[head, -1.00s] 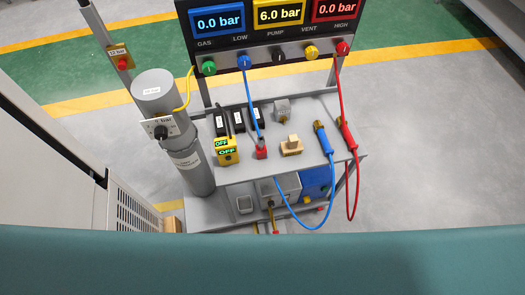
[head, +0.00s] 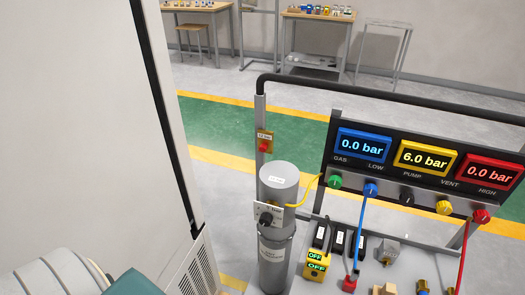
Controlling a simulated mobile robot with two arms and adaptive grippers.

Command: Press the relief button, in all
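A red button (head: 263,146) on a small yellow plate is fixed to a grey upright post, left of centre in the head view. A white label above it seems to read 12 bar; no word "relief" is legible on it. The button stands behind and above the grey cylinder (head: 279,179), apart from it. Neither of my grippers shows. Only white and teal parts of my own body appear at the bottom left.
A gauge panel (head: 408,160) reads 0.0, 6.0 and 0.0 bar. A dark rail (head: 400,96) runs above it from the post. A yellow OFF switch box (head: 316,266) sits on the cart. A tall pale cabinet (head: 90,120) stands at left. Green floor lies behind the post.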

